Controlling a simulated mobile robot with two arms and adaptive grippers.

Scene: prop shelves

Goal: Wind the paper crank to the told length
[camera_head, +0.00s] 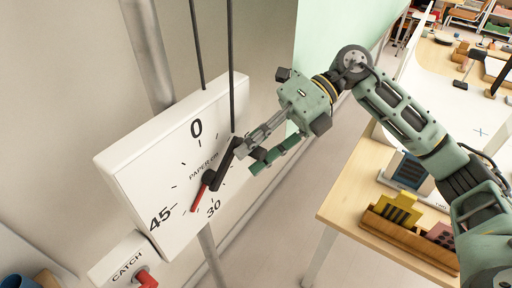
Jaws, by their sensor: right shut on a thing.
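The white dial box (130,160) hangs on a pole at the left, tilted in view. Its face reads 0 at the top, 30 and 45 at the bottom, with "PAPER cm" lettering partly covered. The red pointer (198,202) points down, between the 30 and 45 marks. The black crank (226,160) runs from the hub up and right. My right gripper (242,150) is shut on the crank's outer end, in front of the dial's right side. It hides that part of the face. My left gripper is out of view.
A white box lettered CATCH (112,262) with a red knob (147,279) sits below the dial. A wooden table (345,215) at the right bears a brown tray (425,247) with a yellow piece (396,212). Floor shows between the dial and table.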

